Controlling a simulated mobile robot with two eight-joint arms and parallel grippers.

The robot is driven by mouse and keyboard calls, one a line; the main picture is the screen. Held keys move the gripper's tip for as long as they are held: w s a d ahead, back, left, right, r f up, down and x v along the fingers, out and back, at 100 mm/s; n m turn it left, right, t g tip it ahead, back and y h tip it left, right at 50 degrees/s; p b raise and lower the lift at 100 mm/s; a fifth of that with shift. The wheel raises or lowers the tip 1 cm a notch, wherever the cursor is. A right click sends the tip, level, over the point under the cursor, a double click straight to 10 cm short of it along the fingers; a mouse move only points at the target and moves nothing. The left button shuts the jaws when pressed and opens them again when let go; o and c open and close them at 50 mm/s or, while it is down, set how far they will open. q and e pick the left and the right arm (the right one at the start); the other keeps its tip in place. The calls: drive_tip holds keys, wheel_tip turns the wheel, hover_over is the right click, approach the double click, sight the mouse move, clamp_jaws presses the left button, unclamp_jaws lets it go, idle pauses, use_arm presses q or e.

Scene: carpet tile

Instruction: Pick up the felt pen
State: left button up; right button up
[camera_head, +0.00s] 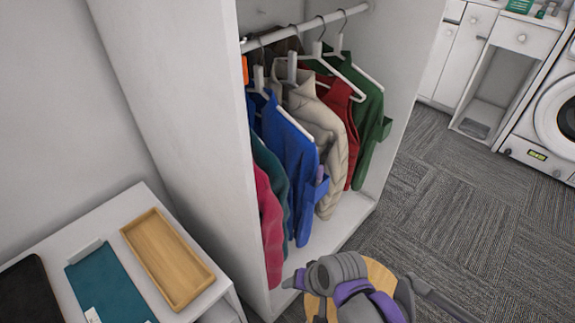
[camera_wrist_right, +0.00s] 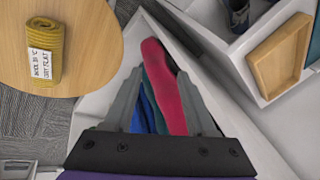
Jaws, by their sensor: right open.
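I cannot make out a felt pen in either view. My right gripper (camera_wrist_right: 160,73) is open in the right wrist view, its two grey fingers spread with nothing visibly held between them. Hanging clothes, among them a pink-red garment (camera_wrist_right: 166,85), show beyond and between the fingers. In the head view my right arm comes in at the bottom centre, over a round wooden table, and its fingers are not clear there. My left gripper is not in view.
An open wardrobe (camera_head: 175,90) holds several hanging clothes. Left of it, a white unit carries a wooden tray (camera_head: 165,258) and a teal item (camera_head: 105,285). A dark cup (camera_wrist_right: 238,16) stands near the unit. A labelled mustard roll (camera_wrist_right: 43,50) lies on the round table (camera_wrist_right: 95,45). Carpet (camera_head: 455,220) at right is clear.

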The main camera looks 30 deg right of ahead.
wheel_tip(320, 180, up, 3)
drive_tip(key=w+d+m+p, duration=0.1)
drive_tip(key=w+m+p, duration=0.1)
drive_tip(key=w+m, duration=0.1)
drive_tip(key=m+t+y+p, duration=0.2)
drive_tip(key=m+t+p, duration=0.8)
drive_tip(key=m, duration=1.2)
approach(322, 175)
drive_tip(key=shift+g, duration=0.7)
drive_tip(key=x, duration=0.3)
drive_tip(key=p+x, duration=0.1)
drive_tip(key=x, duration=0.2)
drive_tip(key=r+p+x, duration=0.1)
drive_tip(key=x, duration=0.2)
drive_tip(key=shift+w+d+f, duration=0.1)
drive_tip(key=shift+w+f, duration=0.05)
drive_tip(key=shift+w, duration=0.25)
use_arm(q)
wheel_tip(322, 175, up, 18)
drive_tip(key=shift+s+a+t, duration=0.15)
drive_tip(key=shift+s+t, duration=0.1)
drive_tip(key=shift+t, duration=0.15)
use_arm(e)
clamp_jaws()
